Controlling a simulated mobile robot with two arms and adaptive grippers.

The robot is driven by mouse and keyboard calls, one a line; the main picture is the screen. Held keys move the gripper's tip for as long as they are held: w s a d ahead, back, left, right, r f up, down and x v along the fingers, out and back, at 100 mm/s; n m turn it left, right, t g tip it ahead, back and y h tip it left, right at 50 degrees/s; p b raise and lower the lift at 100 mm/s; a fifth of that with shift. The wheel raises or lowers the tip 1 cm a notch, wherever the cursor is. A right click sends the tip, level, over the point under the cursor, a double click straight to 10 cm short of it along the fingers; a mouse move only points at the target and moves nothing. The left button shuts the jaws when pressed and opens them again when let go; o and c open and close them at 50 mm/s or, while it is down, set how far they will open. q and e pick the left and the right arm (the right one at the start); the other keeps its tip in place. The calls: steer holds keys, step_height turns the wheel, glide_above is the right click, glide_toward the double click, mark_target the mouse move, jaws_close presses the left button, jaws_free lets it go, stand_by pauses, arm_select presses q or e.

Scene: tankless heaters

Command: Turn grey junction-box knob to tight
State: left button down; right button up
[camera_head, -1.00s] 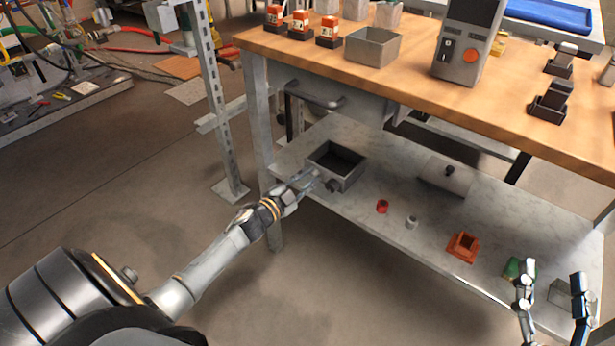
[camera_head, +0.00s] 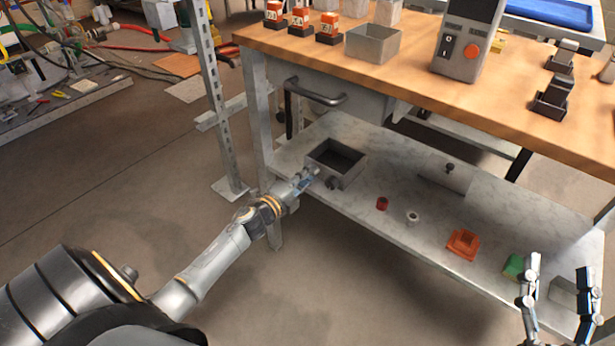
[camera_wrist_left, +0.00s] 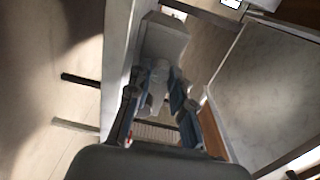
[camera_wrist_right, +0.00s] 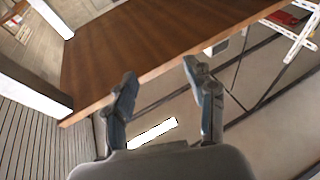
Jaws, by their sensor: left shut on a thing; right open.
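The grey junction box (camera_head: 353,176) is an open-topped box on the left part of the lower shelf, also in the left wrist view (camera_wrist_left: 165,38). My left gripper (camera_head: 312,175) is at its front left side. In the left wrist view my left gripper (camera_wrist_left: 160,92) is closed around a small pale grey piece (camera_wrist_left: 156,86) in front of the box, which appears to be its knob. The fingers hide most of it, so its turn angle cannot be read. My right gripper (camera_head: 558,285) is open and empty at the lower right; it also shows open in the right wrist view (camera_wrist_right: 160,85).
The shelf (camera_head: 400,185) also holds a red cylinder (camera_head: 382,204), a small pale ring (camera_head: 412,217), an orange block (camera_head: 463,243) and a green piece (camera_head: 514,265). The wooden tabletop (camera_head: 420,85) overhangs it. A metal upright (camera_head: 206,90) stands left of the left gripper.

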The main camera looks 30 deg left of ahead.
arm_select(q)
steer(key=shift+m, duration=0.5)
steer(key=c, duration=1.2)
jaws_free()
steer(key=shift+s+a+r, duration=0.15)
steer(key=shift+s, duration=1.85)
steer(key=shift+s+a+r, duration=0.1)
steer(key=shift+s+a, duration=0.05)
steer(key=shift+s, duration=1.8)
